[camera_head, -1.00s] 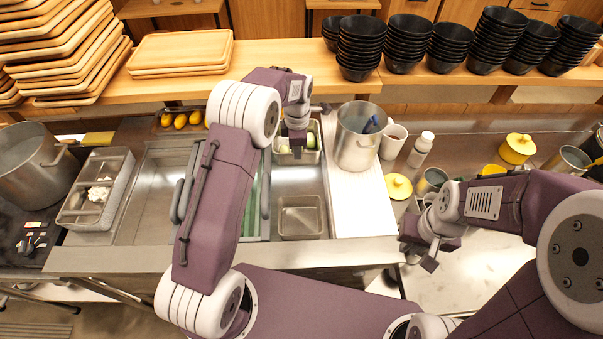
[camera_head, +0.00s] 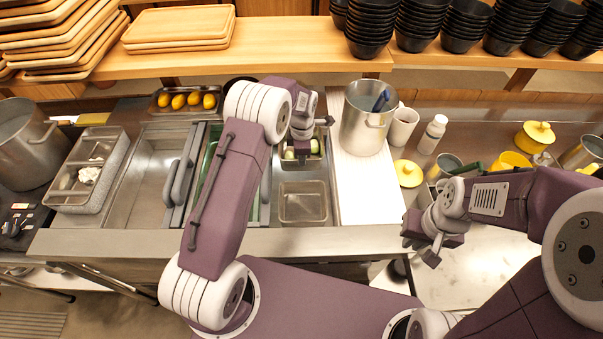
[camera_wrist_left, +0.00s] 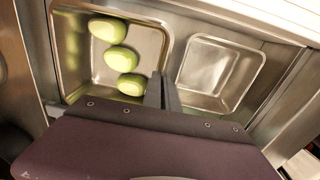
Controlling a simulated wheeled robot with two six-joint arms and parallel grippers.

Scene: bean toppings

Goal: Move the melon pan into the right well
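Several green rounded melon pans lie in a metal well; three show in the left wrist view, the nearest one (camera_wrist_left: 132,84) just left of my left gripper (camera_wrist_left: 163,92). Their well (camera_wrist_left: 82,62) is the left one there; the well to its right (camera_wrist_left: 215,72) is empty. In the head view the empty well (camera_head: 302,204) is nearer to me, and my left gripper (camera_head: 301,155) is over the far well, partly hiding the melon pans. Its fingers stand close together with nothing seen between them. My right gripper (camera_head: 422,250) is over the right counter, its finger gap unclear.
A steel pot (camera_head: 364,125), a white mug (camera_head: 402,127) and a white bottle (camera_head: 433,134) stand right of the wells. Yellow items lie in a tray (camera_head: 165,111) behind. Stacked black bowls (camera_head: 408,25) line the shelf. A grey container (camera_head: 100,196) is at the left.

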